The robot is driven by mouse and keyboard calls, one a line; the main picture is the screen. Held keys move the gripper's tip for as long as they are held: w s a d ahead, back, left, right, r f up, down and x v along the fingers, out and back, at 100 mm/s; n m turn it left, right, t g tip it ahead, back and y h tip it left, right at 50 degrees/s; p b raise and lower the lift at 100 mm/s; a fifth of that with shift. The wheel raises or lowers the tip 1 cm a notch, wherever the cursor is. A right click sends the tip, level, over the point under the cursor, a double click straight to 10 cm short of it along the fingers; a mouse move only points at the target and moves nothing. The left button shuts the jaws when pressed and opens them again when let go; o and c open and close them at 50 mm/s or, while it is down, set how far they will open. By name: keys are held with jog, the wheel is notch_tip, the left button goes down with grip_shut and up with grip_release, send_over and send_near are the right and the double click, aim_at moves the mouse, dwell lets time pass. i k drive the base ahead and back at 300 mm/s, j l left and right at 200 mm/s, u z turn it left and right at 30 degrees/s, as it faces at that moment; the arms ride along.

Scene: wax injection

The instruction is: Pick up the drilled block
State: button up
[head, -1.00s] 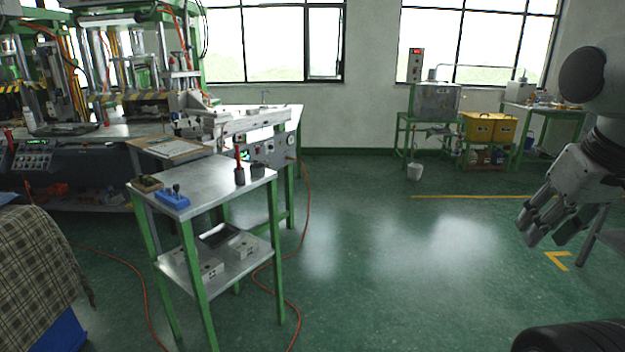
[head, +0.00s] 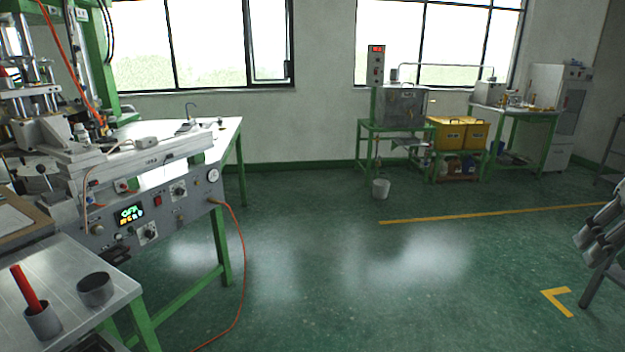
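I cannot make out a drilled block in the current head view. The metal table (head: 75,272) at the lower left is cut by the frame, and its visible top holds no block. Only part of my gripper (head: 592,250) shows, at the right edge above the floor. It is far from the table, and nothing is visibly held in it. The frame cuts it off, so its opening cannot be judged.
A cup (head: 43,322) with a red handle and a dark cup (head: 95,289) stand on the table. A grey control box (head: 150,205) is behind it. An orange hose (head: 243,285) lies on the floor. Yellow bins (head: 458,133) stand at the back. The middle floor is clear.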

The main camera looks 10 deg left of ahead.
aim_at(142, 143)
jog(key=i+u, duration=0.25)
jog(key=i, duration=0.2)
jog(key=i+u, duration=0.25)
jog(key=i, duration=0.2)
jog(key=i+l+u, duration=0.25)
jog(key=i, duration=0.2)
jog(key=i+l+u, duration=0.25)
jog(key=i, duration=0.2)
jog(key=i+u, duration=0.7)
jog(key=u, duration=0.2)
jog(key=i+l+u, duration=0.15)
jog(key=i+u, duration=0.3)
jog(key=i+l+u, duration=0.2)
jog(key=u, duration=0.3)
